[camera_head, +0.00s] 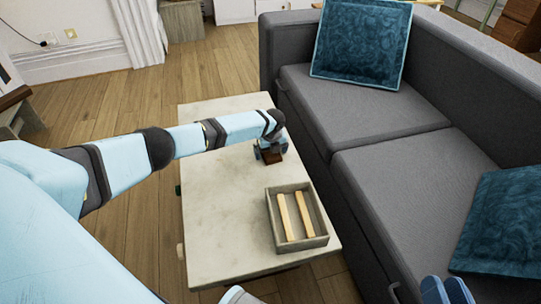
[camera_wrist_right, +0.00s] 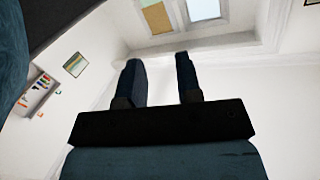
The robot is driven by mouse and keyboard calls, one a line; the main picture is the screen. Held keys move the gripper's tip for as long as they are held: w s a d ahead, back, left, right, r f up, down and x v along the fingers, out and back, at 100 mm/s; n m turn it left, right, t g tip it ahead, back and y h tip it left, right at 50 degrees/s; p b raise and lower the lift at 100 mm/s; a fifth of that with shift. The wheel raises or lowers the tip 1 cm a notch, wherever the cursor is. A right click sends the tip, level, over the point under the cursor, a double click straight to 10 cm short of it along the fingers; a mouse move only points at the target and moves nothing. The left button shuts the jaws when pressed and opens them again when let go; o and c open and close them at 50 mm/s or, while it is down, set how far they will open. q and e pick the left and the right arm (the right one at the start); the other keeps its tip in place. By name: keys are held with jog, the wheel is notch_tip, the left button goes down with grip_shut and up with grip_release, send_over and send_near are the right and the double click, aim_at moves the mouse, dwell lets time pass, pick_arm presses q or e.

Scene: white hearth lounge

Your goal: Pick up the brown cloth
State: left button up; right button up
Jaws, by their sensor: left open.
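A small dark brown patch, which looks like the brown cloth (camera_head: 273,157), lies on the pale low table (camera_head: 215,215). My left gripper (camera_head: 269,151) is right at it, pointing down, with its jaws open. The gripper hides part of the cloth, and I cannot tell whether the fingers touch it. My right gripper (camera_head: 447,290) is at the bottom right edge of the head view, away from the table. In the right wrist view, its two fingers (camera_wrist_right: 161,80) are apart with nothing between them.
A grey open box (camera_head: 272,222) with two light wooden bars (camera_head: 296,216) stands on the table, nearer than the cloth. A grey sofa (camera_head: 385,150) with teal cushions (camera_head: 362,42) runs close along the table's right side. Wooden floor is free to the left.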

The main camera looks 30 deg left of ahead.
pick_arm(q)
jog(key=c, duration=1)
jog(key=shift+r, duration=0.1)
jog(key=shift+c, duration=0.2)
notch_tip(320, 180, up, 20)
jog(key=p, duration=0.7)
jog(key=shift+p, duration=0.4)
pick_arm(e)
notch_tip(320, 180, up, 7)
jog(key=d+m+t, duration=0.1)
jog(key=t, duration=0.1)
jog(key=shift+d+f+h, duration=0.2)
jog(key=shift+d+h, duration=0.1)
jog(key=shift+h, duration=0.1)
